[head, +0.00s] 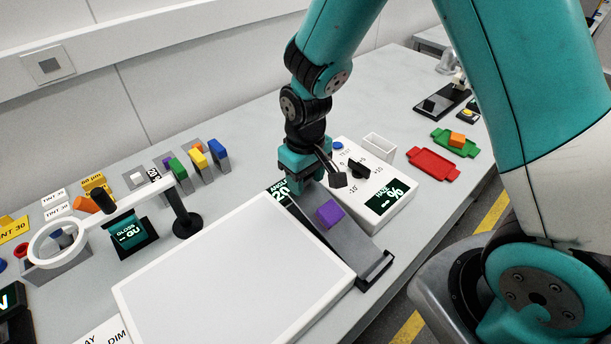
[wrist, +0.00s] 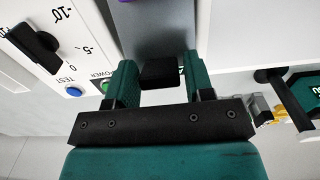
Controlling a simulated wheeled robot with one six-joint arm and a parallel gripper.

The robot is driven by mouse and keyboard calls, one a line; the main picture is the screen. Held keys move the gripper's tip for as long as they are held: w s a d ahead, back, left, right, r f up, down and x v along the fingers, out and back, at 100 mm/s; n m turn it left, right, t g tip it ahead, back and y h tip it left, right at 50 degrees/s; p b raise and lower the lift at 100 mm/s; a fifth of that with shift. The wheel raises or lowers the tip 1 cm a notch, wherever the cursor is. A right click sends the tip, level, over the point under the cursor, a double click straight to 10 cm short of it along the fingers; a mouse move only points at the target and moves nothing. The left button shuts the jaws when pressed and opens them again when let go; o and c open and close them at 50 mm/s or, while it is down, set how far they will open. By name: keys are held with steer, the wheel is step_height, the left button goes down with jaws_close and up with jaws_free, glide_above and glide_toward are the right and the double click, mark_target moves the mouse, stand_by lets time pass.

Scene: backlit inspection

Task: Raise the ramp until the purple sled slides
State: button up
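The grey ramp (head: 350,239) stands tilted between the light panel and a white meter, its raised end toward my gripper and its low end at a black stop. The purple sled (head: 330,213) rests on the ramp's upper-middle part; only its edge shows in the wrist view (wrist: 167,1). My gripper (head: 303,182) is at the ramp's raised end. The angle display (head: 281,192) reads about 20, partly hidden.
The white light panel (head: 230,285) lies left of the ramp. The haze meter (head: 393,203) with a black dial stands close on the right. A ring magnifier (head: 58,243) and coloured blocks are at left. Red (head: 433,165) and green trays lie at right.

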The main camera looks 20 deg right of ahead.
jaws_close()
steer(key=r+p, duration=0.1)
steer(key=s+r+p, duration=0.1)
steer(key=r, duration=0.1)
steer(key=shift+s+d, duration=0.1)
steer(key=shift+d, duration=0.1)
steer(key=shift+s+d+r, duration=0.1)
steer(key=shift+s+r, duration=0.05)
steer(key=shift+s, duration=0.15)
steer(key=shift+o, duration=2)
jaws_free()
step_height(320, 180, up, 17)
steer(key=b, duration=0.1)
